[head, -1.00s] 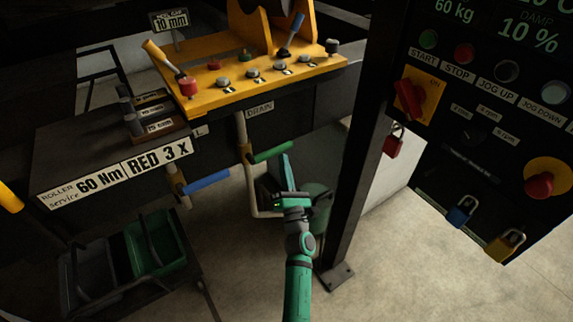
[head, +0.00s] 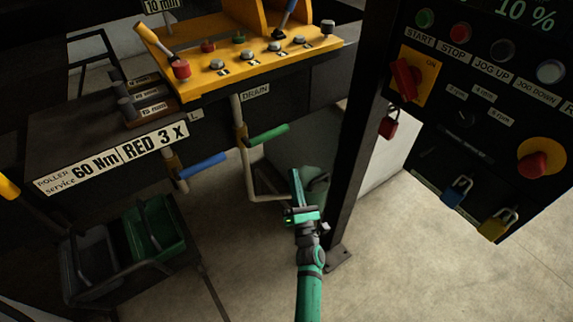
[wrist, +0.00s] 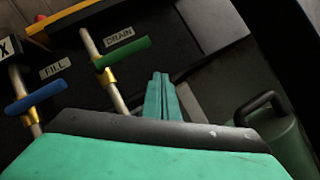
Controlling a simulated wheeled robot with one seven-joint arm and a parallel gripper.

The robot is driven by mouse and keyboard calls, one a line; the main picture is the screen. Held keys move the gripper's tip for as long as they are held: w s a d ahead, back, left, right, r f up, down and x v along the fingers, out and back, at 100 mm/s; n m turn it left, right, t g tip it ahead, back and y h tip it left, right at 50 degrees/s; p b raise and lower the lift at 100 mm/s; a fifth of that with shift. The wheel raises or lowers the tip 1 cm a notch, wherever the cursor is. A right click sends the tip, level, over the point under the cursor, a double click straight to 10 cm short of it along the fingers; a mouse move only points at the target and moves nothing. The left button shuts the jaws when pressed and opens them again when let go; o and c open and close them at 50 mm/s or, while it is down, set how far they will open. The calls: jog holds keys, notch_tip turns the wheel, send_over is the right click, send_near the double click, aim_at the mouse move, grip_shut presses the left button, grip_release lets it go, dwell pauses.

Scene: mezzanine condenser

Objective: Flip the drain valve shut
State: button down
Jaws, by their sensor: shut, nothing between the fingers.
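The drain valve has a green lever handle (head: 268,135) on a vertical pipe under the DRAIN label (head: 256,92). The handle sticks out sideways to the right, across the pipe. In the wrist view the green handle (wrist: 123,53) and its brass valve body (wrist: 106,77) show left of and beyond my fingers. My gripper (head: 296,172) is shut and empty, below and to the right of the handle and apart from it. Its fingers also show in the wrist view (wrist: 161,78), pressed together and pointing toward the machine.
A blue fill valve handle (head: 204,166) is left of the drain valve. A dark post (head: 362,140) stands close on my gripper's right. A green can (wrist: 275,128) is on the floor below. A control panel (head: 480,120) with padlocks is at right.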

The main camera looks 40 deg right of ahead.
jog(key=shift+s+a+f, duration=0.25)
jog(key=shift+s+f, duration=0.4)
jog(key=shift+s, duration=0.05)
